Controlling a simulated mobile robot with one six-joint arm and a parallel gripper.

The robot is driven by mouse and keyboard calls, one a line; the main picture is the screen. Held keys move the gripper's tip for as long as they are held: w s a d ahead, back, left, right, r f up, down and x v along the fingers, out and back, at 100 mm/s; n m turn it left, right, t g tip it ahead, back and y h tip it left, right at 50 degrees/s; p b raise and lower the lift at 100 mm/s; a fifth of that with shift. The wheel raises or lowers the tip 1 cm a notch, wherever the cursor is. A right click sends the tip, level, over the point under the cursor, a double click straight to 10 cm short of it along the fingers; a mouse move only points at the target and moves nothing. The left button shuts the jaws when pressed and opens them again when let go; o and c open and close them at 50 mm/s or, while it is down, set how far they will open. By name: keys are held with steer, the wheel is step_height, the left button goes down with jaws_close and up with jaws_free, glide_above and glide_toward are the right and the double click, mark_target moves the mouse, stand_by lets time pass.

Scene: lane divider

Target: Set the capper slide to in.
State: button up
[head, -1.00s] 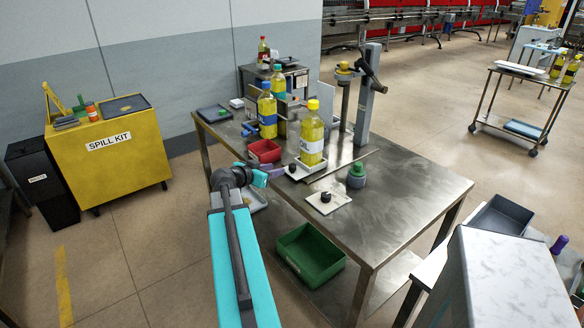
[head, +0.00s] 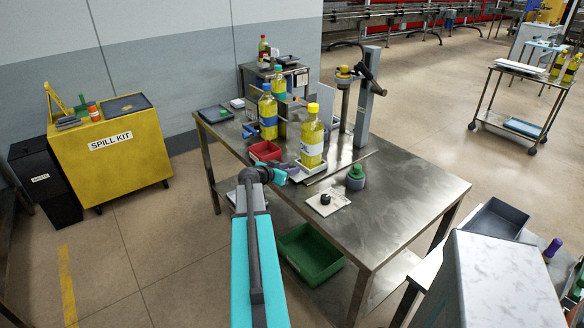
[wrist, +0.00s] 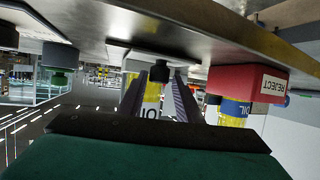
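The capper stand (head: 366,100) with its lever rises from the steel bench. A yellow oil bottle (head: 312,140) stands upright on the white slide plate (head: 319,166) at the bench's near-left side; it also shows upside down in the wrist view (wrist: 152,92). My gripper (head: 296,166) is low beside the plate's left end. In the wrist view its purple-grey fingers (wrist: 160,76) are apart, with a small dark knob (wrist: 160,70) between their tips. Whether they touch the knob is unclear. In the head view the knob is hidden by the gripper.
A red reject bin (head: 265,151) is close left of my gripper. A second plate with a black knob (head: 325,199) and a green-capped grey piece (head: 355,177) lie to the right. More bottles (head: 267,113) stand behind. A green crate (head: 309,254) is below the bench.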

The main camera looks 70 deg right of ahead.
steer(key=shift+p+x, duration=0.3)
steer(key=shift+x, duration=0.95)
jaws_close()
steer(key=shift+a, duration=0.3)
steer(key=shift+d, duration=0.3)
steer(key=shift+w, duration=0.15)
